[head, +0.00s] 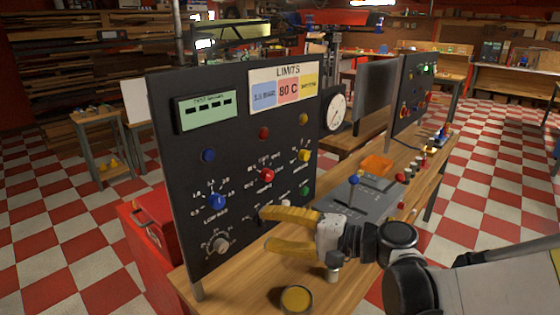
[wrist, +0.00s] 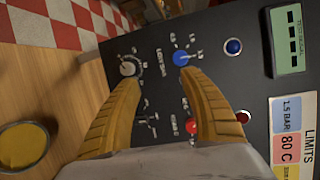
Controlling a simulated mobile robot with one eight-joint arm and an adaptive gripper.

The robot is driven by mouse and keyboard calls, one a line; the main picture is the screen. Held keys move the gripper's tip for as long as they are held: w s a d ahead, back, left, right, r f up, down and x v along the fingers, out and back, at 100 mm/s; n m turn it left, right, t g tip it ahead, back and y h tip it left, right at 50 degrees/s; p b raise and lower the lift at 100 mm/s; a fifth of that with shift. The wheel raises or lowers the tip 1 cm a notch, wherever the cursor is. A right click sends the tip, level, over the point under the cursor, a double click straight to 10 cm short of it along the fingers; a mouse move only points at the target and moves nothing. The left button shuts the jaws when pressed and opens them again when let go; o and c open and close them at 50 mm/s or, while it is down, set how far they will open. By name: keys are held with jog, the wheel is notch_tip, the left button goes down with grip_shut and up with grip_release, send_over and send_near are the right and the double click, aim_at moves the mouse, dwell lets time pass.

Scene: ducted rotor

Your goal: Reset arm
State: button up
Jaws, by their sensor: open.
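My gripper (head: 262,231) has two yellow fingers and is open and empty in the head view, in front of the lower part of a black control panel (head: 235,160). In the wrist view my gripper (wrist: 158,85) reaches toward the panel, with a grey knob (wrist: 128,68) and a blue knob (wrist: 182,58) beyond the fingertips. A red knob (wrist: 193,127) is partly hidden by one finger. In the head view the blue knob (head: 217,201), grey knob (head: 221,244) and red knob (head: 267,175) are all clear of the fingers.
A wooden bench (head: 330,290) carries the panel, a yellow-topped round button (head: 296,299) and a grey lever console (head: 360,205). A gauge (head: 335,113) and second panel (head: 412,95) stand behind. A red cabinet (head: 150,230) is at left. Checkered floor (head: 500,190) lies open at right.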

jog(key=s+d+f+n+h, duration=0.2)
jog(key=s+d+h, duration=0.5)
jog(key=d, duration=0.4)
jog(key=s+d+f+n+t+h, duration=0.1)
jog(key=s+d+f+n+h, duration=0.2)
jog(key=s+d+h, duration=0.5)
jog(key=d+f, duration=0.1)
jog(key=d, duration=0.2)
jog(key=shift+d+f, duration=0.25)
jog(key=shift+f, duration=0.05)
jog(key=shift+c, duration=0.6)
